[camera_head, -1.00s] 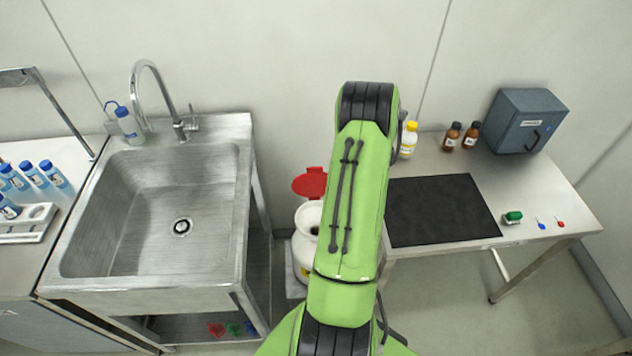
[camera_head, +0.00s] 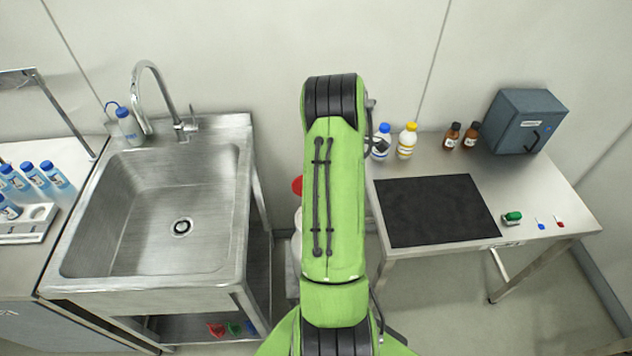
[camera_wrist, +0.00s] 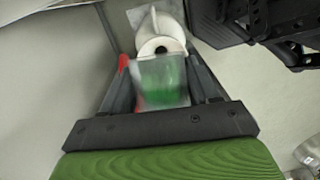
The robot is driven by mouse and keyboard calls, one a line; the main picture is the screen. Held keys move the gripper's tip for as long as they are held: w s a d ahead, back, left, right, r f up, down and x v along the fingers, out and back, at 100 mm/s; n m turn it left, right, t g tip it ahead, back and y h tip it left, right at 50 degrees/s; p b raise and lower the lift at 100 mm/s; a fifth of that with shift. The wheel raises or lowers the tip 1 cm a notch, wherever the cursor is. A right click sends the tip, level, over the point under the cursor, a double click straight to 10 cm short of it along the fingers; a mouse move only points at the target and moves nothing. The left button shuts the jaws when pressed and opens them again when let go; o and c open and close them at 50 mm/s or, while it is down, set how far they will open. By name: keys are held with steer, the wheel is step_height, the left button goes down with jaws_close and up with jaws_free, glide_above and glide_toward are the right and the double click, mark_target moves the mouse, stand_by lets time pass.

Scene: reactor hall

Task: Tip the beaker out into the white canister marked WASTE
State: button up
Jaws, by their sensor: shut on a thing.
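In the wrist view my gripper (camera_wrist: 163,76) is shut on a clear beaker (camera_wrist: 164,92) with green liquid in it. The white canister (camera_wrist: 163,25) shows just beyond the beaker, its round dark mouth facing the camera, with its red lid (camera_wrist: 124,62) to the left. Whether the beaker is over the mouth I cannot tell. In the head view my arm covers most of the canister, leaving a strip of its white side (camera_head: 297,247) and part of the red lid (camera_head: 297,185). The gripper and beaker are hidden there. The WASTE marking is not readable.
A steel sink (camera_head: 165,215) stands left of the canister. A steel table (camera_head: 535,185) stands to the right, with a black mat (camera_head: 437,211), a blue-capped bottle (camera_head: 381,143), a yellow-capped bottle (camera_head: 406,141), brown bottles (camera_head: 452,136) and a grey box (camera_head: 524,121).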

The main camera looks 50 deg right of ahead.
steer(key=shift+w+r+g+h, duration=0.15)
steer(key=shift+r+g+h, duration=0.15)
steer(key=shift+g, duration=0.1)
steer(key=shift+w+a, duration=0.1)
steer(key=shift+a, duration=0.05)
steer(key=shift+w+a+r+g+h+p, duration=0.3)
steer(key=shift+w+a+g+h+p, duration=0.2)
steer(key=shift+g, duration=0.2)
steer(key=shift+w+r, duration=0.1)
steer(key=shift+r, duration=0.05)
stand_by(0.3)
steer(key=shift+w+r+g+h+p, duration=0.15)
steer(key=shift+r+g+h+p, duration=0.2)
steer(key=shift+g+h+p, duration=0.3)
steer(key=shift+a+g, duration=0.1)
steer(key=shift+g, duration=0.25)
steer(key=shift+h, duration=0.25)
steer(key=shift+w+a+r+g+p, duration=0.15)
steer(key=shift+g+p, duration=0.15)
steer(key=shift+p, duration=0.25)
